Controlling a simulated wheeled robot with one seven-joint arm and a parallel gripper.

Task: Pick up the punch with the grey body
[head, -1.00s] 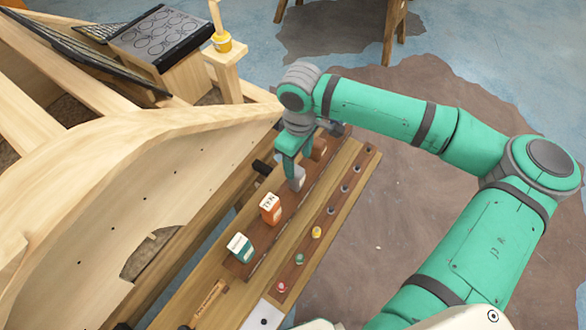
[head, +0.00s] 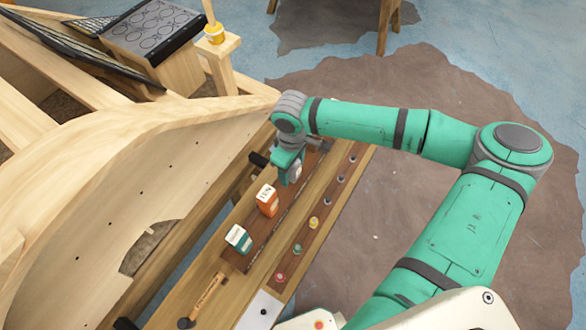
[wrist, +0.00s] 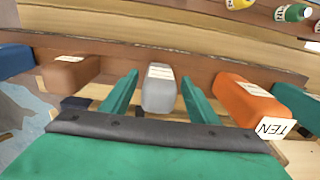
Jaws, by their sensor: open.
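The punch with the grey body (wrist: 159,92) stands in a brown wooden rack (wrist: 215,68) on the bench, with a pale label on its top. In the wrist view it sits between the two green fingers of my gripper (wrist: 160,77), with a gap on each side. My gripper is open and holds nothing. In the head view the gripper (head: 286,168) is over the rack, and the grey punch (head: 296,172) shows only partly beside it.
An orange punch (wrist: 248,100) is to the right of the grey one, a teal punch (wrist: 298,104) beyond it. Brown (wrist: 70,73) and blue (wrist: 14,60) punches are to the left. A row of small coloured pieces (head: 313,223) lines the bench, with a hammer (head: 203,300) nearby.

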